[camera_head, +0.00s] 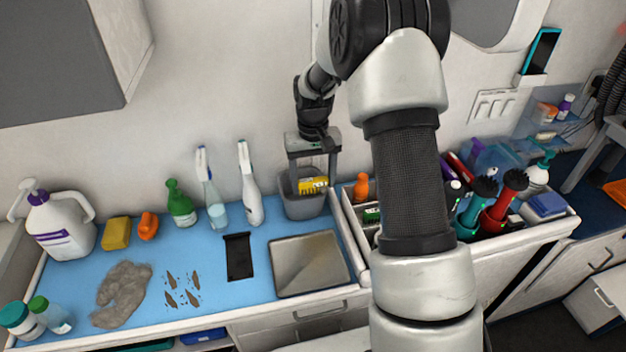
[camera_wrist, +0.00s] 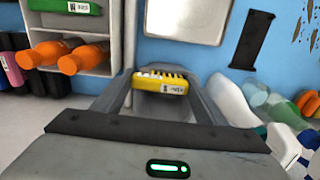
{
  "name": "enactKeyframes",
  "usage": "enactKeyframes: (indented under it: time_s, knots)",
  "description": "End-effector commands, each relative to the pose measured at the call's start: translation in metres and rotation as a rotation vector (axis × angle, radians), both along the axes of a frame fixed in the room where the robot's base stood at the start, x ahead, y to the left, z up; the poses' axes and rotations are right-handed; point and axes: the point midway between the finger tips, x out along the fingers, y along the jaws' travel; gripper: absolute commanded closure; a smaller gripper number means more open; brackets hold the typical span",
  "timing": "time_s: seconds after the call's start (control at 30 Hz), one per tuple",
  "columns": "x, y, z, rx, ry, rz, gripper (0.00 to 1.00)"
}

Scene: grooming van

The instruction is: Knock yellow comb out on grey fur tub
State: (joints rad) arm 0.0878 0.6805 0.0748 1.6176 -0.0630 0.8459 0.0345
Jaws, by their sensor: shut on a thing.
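The yellow comb (camera_head: 313,185) is held between the fingers of my gripper (camera_head: 314,180), at the grey fur tub (camera_head: 304,206). In the wrist view the yellow comb (camera_wrist: 160,83) lies across between the two fingers, teeth toward the far side, with a white label on it. My gripper (camera_wrist: 160,88) is shut on it. The grey tub (camera_wrist: 165,106) shows behind and below the comb. I cannot tell whether the comb touches the tub's rim.
A metal tray (camera_head: 308,264) lies in front of the tub. Spray bottles (camera_head: 250,187) stand left of it. A divided caddy (camera_head: 353,222) with an orange bottle (camera_head: 361,187) is on the right. A grey fur clump (camera_head: 124,290) lies at left front. Blue counter between is partly clear.

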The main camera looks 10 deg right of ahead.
Motion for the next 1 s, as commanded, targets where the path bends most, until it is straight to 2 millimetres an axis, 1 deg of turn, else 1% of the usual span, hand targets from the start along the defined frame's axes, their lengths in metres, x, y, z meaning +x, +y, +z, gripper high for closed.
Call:
enactKeyframes:
  time_s: [0.33,1.0]
  knots:
    - [0.000,0.000,-0.002,0.000,0.000,0.000,0.52]
    - [0.000,0.000,-0.015,0.000,0.001,0.000,0.52]
